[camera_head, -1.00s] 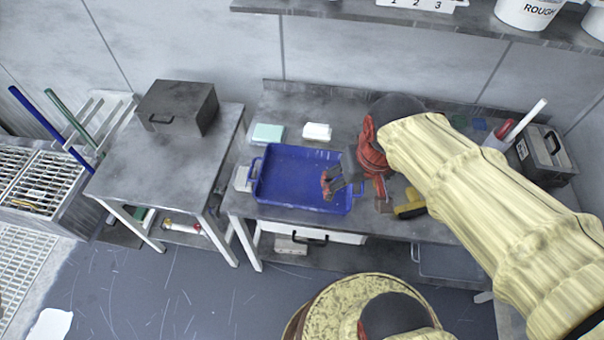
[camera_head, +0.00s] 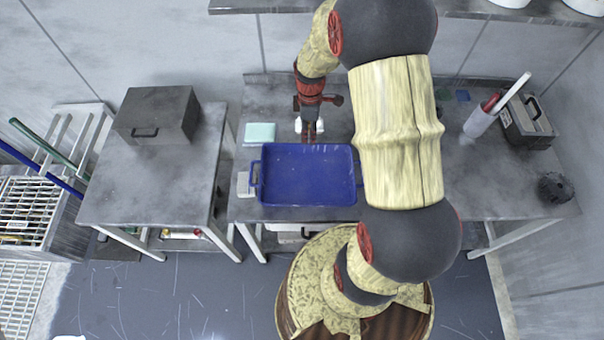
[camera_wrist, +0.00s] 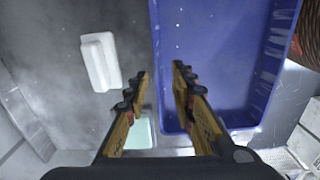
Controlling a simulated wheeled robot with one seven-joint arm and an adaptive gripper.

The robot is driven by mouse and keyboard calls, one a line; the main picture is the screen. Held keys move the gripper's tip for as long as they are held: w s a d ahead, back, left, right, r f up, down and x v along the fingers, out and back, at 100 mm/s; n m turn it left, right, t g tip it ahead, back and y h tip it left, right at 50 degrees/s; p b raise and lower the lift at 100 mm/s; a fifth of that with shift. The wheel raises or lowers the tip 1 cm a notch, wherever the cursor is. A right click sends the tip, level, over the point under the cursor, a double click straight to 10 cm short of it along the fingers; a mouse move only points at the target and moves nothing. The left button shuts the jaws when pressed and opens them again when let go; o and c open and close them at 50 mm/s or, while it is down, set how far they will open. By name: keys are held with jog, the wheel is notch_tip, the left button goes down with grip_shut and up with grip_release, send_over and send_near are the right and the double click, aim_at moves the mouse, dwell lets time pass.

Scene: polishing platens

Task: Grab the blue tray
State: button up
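The blue tray (camera_head: 307,178) lies empty on the grey workbench, its handles on the left and right ends. My gripper (camera_head: 309,138) points down at the middle of the tray's far long rim. In the wrist view, the two fingers of my gripper (camera_wrist: 160,76) are apart, with the rim of the blue tray (camera_wrist: 215,60) running between them as seen from above. The right finger is over the tray's inside, the left over the bench. Whether either finger touches the rim cannot be told.
A pale green block (camera_head: 260,133) and a white block (camera_wrist: 99,62) lie behind the tray. A dark box (camera_head: 157,115) stands on the left table (camera_head: 150,195). A toolbox (camera_head: 528,122) and a white holder (camera_head: 478,122) are at the right. A shelf (camera_head: 290,6) hangs above the bench.

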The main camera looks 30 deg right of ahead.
aim_at(307, 146)
jog(key=shift+w+a+f+b, duration=0.15)
jog(key=shift+f+b, duration=0.55)
jog(key=shift+f, duration=1.25)
jog(key=shift+w+f+b, duration=0.1)
jog(key=shift+f+b, duration=0.6)
jog(key=shift+f, duration=1.25)
jog(key=shift+c, duration=1.3)
jog(key=c, duration=0.4)
